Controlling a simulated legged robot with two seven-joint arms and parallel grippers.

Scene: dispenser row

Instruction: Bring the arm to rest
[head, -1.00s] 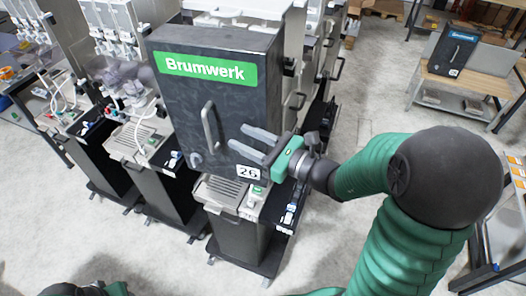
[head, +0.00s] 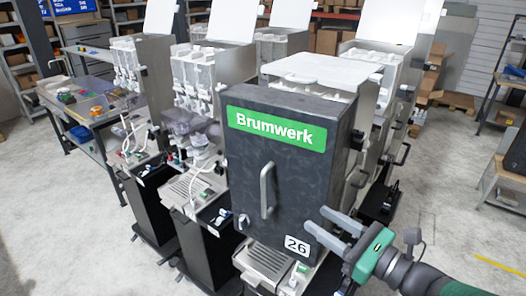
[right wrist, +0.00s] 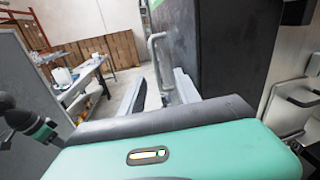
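My right gripper (head: 333,229) is in front of the lower right of the dark Brumwerk dispenser door (head: 240,165), beside the number 26 label. Its two grey fingers are spread apart with nothing between them. In the right wrist view the open fingers (right wrist: 157,93) point ahead, with the dark door (right wrist: 225,60) and its bar handle (right wrist: 158,55) just beyond and to the right. The door looks closed. In the head view the handle (head: 267,190) is apart from my gripper.
More dispensers (head: 205,90) stand in a row to the left and behind. A drip tray (head: 267,260) sits below the door. A workbench (head: 85,105) is at the far left. Open floor (head: 440,215) lies to the right, with boxes and shelving behind.

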